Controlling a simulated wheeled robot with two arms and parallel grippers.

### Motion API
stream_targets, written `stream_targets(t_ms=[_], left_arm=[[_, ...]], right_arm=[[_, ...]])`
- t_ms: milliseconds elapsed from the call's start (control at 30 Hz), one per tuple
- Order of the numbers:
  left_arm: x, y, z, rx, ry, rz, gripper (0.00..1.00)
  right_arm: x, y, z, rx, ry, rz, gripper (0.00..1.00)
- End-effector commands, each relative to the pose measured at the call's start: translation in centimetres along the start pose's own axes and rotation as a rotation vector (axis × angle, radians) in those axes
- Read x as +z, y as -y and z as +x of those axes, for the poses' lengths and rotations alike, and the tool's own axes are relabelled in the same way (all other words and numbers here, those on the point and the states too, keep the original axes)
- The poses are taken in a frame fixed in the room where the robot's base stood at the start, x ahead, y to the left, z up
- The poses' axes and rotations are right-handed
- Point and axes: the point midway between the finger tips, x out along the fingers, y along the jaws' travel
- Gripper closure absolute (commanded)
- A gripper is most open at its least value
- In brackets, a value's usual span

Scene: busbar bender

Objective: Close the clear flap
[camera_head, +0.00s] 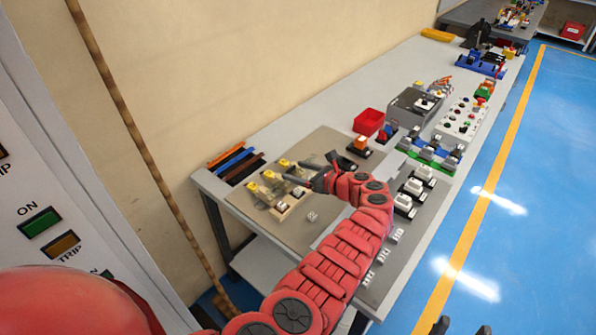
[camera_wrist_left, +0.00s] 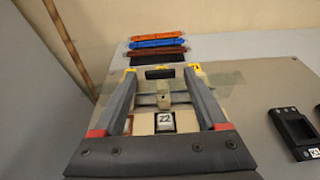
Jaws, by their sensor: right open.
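My left gripper (camera_head: 308,180) hangs over the near side of a beige fixture with yellow parts (camera_head: 268,186) on the table mat. In the left wrist view the gripper (camera_wrist_left: 160,74) has its two grey fingers wide apart, with nothing between them in grip. Between the fingers show the beige fixture (camera_wrist_left: 147,123), a black bar and a block labelled 22 (camera_wrist_left: 165,121). A faint see-through pane, seemingly the clear flap (camera_wrist_left: 228,84), spreads at the fixture; its exact edges and angle are hard to tell.
Orange, blue and dark bars (camera_head: 232,163) lie at the table's far left corner. A red bin (camera_head: 368,122), dark switch blocks (camera_head: 412,190) and a button panel (camera_head: 462,120) stand to the right. The mat near the small numbered cube (camera_head: 312,216) is mostly clear.

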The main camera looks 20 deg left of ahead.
Motion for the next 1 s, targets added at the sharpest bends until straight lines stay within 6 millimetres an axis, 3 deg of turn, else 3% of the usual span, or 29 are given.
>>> stream_targets(t_ms=[167,333,800,1000], left_arm=[[-0.3,-0.1,0.0,0.002,-0.004,0.002,0.20],[-0.1,0.1,-2.0,-0.004,-0.002,0.001,0.20],[-0.1,0.1,-13.7,-0.004,-0.001,0.000,0.20],[-0.1,-0.1,-16.7,-0.001,0.001,0.000,0.20]], right_arm=[[0.0,0.0,0.0,0.000,0.000,0.000,0.39],[-0.1,0.0,0.4,0.000,0.000,0.000,0.39],[0.0,0.0,-0.1,0.000,0.000,0.000,0.39],[0.1,0.0,-0.4,0.000,0.000,0.000,0.39]])
